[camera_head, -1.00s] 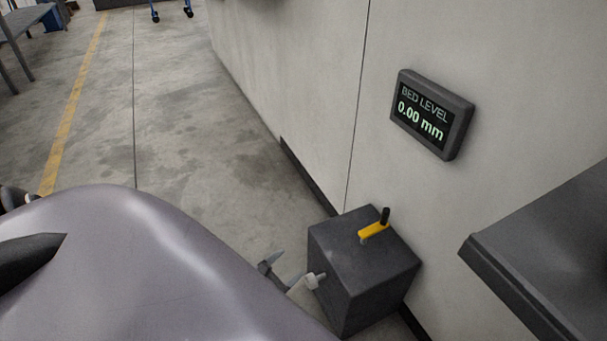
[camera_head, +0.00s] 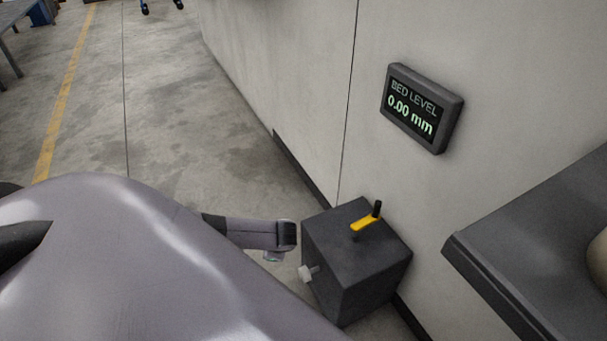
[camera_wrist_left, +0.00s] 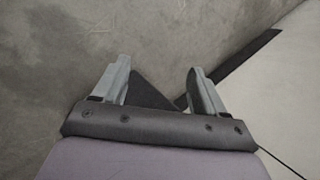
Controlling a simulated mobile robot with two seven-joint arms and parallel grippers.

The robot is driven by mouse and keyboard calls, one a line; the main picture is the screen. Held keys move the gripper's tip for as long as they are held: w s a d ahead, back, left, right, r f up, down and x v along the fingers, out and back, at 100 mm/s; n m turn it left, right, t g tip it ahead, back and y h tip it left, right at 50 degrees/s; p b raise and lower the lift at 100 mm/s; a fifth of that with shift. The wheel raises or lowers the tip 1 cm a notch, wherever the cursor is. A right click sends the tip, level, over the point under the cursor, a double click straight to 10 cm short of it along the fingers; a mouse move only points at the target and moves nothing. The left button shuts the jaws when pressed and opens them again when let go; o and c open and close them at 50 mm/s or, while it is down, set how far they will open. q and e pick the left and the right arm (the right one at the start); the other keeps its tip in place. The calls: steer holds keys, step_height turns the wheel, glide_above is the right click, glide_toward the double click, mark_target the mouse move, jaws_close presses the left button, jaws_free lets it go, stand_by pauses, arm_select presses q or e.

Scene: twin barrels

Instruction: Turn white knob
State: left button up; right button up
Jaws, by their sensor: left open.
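The white knob (camera_head: 306,272) sticks out of the left side of a dark grey box (camera_head: 348,272) in the head view. My left gripper (camera_head: 274,256) is above and left of the knob, beside the box, and apart from the knob as far as I can see. Its fingers are mostly hidden in the head view. The left wrist view shows the gripper (camera_wrist_left: 157,68) open, its two fingers apart with nothing held. A dark shape, perhaps part of the box, shows behind the fingers. The knob is not visible there. My right gripper is not in view.
A yellow crank (camera_head: 365,224) with a black handle stands on the box top. A display (camera_head: 422,108) on the pale wall reads "BED LEVEL 0.00 mm". A dark ledge (camera_head: 500,255) juts in at the right. The concrete floor (camera_head: 190,130) at left is open.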

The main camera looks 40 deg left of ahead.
mark_target(303, 271)
arm_select(q)
steer(key=d+r+n+g+h, duration=0.1)
steer(key=d+n+h, duration=0.1)
steer(key=d, duration=0.1)
steer(key=d+r+n+g+h, duration=0.1)
steer(key=d+n+h, duration=0.1)
steer(key=d, duration=0.1)
steer(key=d+r+n+h, duration=0.1)
steer(key=d+n+h, duration=0.1)
steer(key=d, duration=0.2)
steer(key=shift+w+g, duration=0.4)
steer(key=shift+d+n, duration=0.2)
steer(key=shift+n, duration=0.1)
step_height(303, 271, down, 6)
steer(key=b, duration=0.3)
steer(key=shift+d+r+b, duration=0.1)
steer(key=shift+r+b, duration=0.05)
steer(key=shift+b, duration=0.15)
steer(key=shift+f+b, duration=0.35)
steer(key=shift+f, duration=0.25)
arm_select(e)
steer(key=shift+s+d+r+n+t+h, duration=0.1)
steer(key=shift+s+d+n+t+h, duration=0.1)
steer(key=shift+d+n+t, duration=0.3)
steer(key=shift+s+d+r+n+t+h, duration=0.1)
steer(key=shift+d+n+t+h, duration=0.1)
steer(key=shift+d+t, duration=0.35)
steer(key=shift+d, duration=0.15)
